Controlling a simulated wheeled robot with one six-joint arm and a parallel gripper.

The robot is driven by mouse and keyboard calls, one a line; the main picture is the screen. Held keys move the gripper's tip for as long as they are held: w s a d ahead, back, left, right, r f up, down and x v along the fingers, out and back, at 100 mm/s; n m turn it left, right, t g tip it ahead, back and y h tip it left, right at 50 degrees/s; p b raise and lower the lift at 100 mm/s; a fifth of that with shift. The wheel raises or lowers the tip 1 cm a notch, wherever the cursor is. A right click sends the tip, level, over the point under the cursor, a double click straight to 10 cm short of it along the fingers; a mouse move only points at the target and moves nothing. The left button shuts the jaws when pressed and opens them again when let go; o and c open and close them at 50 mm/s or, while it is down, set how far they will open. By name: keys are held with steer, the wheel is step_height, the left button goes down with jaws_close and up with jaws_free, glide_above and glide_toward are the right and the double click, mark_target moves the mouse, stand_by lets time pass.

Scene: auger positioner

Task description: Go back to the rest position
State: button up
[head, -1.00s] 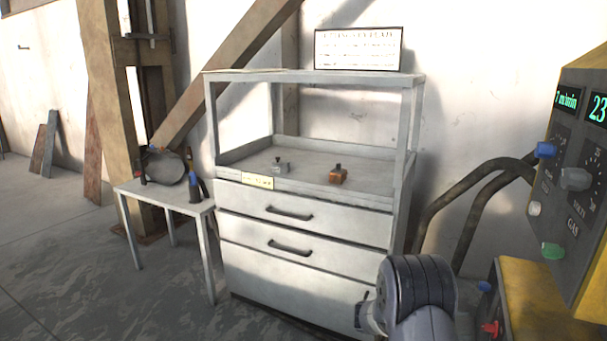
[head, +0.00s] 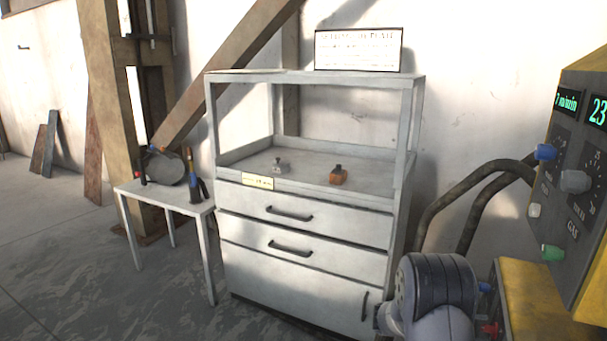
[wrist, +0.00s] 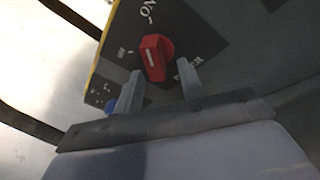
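My gripper (wrist: 160,85) shows in the wrist view with its two grey fingers apart and nothing between their tips. Beyond the fingertips is a red rotary knob (wrist: 153,58) on a dark panel with a yellow edge. Its white mark points up, roughly toward the word ON. The right finger partly covers the word to the right of the knob. I cannot tell the exact gap between the fingers and the knob. In the head view only my arm shows, at the lower right; the gripper is hidden there.
A control panel (head: 585,215) with displays and coloured knobs stands at the right, near my arm. Dark hoses (head: 450,200) curve behind it. A grey drawer cabinet (head: 300,225) holds two small items on its shelf. A small side table (head: 165,197) stands left; open floor lies at lower left.

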steer(key=n+p, duration=0.1)
steer(key=n+y+p, duration=0.1)
steer(key=n+p, duration=0.1)
steer(key=p, duration=0.1)
steer(key=shift+s+a+r+n, duration=0.1)
steer(key=shift+s+r+n, duration=0.15)
steer(key=shift+n, duration=0.15)
steer(key=shift+s+a+f+n+g+y+p, duration=0.15)
steer(key=shift+n+g+y+p, duration=0.1)
steer(key=shift+n+p, duration=0.35)
steer(key=shift+s+d+f+n+g+y+p, duration=0.15)
steer(key=shift+n+y+p, duration=0.2)
steer(key=shift+n, duration=0.35)
steer(key=shift+w+a, duration=0.1)
